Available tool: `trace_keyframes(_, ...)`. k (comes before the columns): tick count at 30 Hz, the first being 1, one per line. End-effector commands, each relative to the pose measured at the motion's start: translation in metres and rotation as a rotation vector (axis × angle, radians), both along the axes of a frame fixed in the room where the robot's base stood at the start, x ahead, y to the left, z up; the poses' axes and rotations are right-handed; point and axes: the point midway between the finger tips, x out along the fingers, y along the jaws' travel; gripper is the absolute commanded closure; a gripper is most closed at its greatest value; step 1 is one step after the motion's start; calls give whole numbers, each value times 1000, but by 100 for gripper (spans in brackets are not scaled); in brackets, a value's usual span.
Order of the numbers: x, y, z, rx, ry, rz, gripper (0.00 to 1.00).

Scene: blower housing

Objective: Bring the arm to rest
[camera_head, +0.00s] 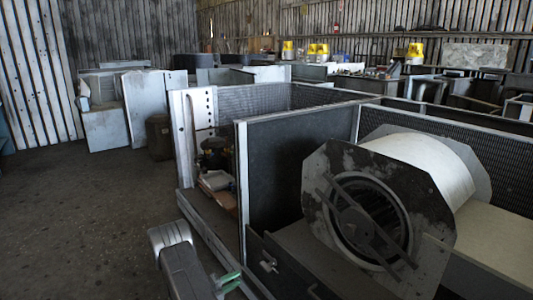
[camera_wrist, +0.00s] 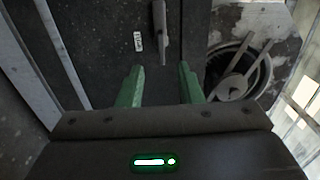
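My arm shows at the bottom left of the middle in the head view, grey and bent, with my gripper (camera_head: 228,280) at its end beside the housing's low front panel. In the wrist view the two green fingers of my gripper (camera_wrist: 160,84) stand apart with nothing between them. Beyond the fingertips is a grey latch handle (camera_wrist: 161,33) on a dark panel (camera_wrist: 105,45). I cannot tell how far the fingertips are from the panel.
The blower housing (camera_head: 241,180) fills the right, holding a white blower drum (camera_head: 425,165) with a dark round inlet. The wrist view shows the blower inlet (camera_wrist: 240,75) at right. Grey cabinets (camera_head: 105,125) stand at the back left. The concrete floor (camera_head: 85,220) at left is clear.

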Motion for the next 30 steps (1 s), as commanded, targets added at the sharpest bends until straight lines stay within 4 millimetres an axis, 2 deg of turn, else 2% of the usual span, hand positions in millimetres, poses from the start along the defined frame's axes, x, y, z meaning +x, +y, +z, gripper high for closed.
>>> trace_keyframes(1,-1,1,0,1,1,-2,67)
trace_keyframes(22,79,-111,-2,2,-3,-6,67)
trace_keyframes(30,80,-111,3,124,-171,-1,67)
